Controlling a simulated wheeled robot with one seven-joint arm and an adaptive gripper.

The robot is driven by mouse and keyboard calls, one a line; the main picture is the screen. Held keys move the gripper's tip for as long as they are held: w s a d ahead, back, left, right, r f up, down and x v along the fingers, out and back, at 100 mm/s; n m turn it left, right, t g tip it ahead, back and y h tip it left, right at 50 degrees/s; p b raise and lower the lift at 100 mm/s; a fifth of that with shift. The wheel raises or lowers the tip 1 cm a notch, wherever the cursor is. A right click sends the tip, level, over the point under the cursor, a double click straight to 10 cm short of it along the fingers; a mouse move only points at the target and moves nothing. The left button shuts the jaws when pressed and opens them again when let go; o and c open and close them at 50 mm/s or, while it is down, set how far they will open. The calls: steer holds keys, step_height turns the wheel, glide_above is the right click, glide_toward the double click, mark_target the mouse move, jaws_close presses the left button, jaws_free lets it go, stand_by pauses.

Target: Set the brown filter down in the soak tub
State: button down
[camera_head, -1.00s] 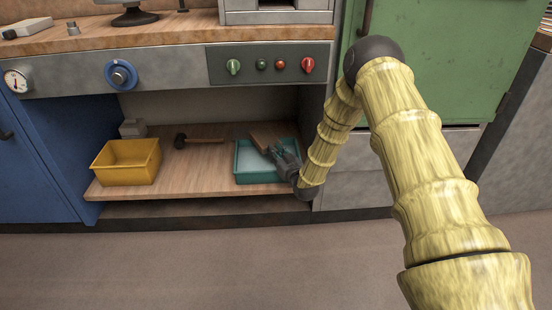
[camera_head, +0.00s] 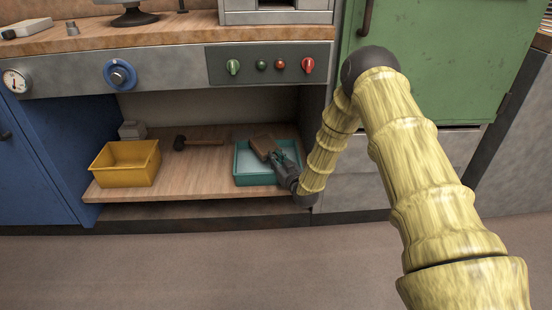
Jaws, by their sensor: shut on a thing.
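The brown filter (camera_head: 263,147) is a flat brown block, tilted over the back part of the soak tub. The soak tub (camera_head: 262,180) is a teal, open, shallow box at the right end of the wooden shelf, pale inside. My gripper (camera_head: 277,158) reaches in from the right over the tub and is shut on the filter's near edge. The fingertips are small and partly dark against the filter. I cannot tell whether the filter touches the tub floor.
A yellow bin (camera_head: 125,164) stands at the left of the shelf (camera_head: 190,176). A dark-headed mallet (camera_head: 199,141) and a small grey block (camera_head: 132,129) lie behind. The control panel front (camera_head: 270,64) overhangs the shelf. Bare shelf lies between bin and tub.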

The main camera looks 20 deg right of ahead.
steer(key=c, duration=1.3)
jaws_free()
steer(key=shift+r, duration=0.2)
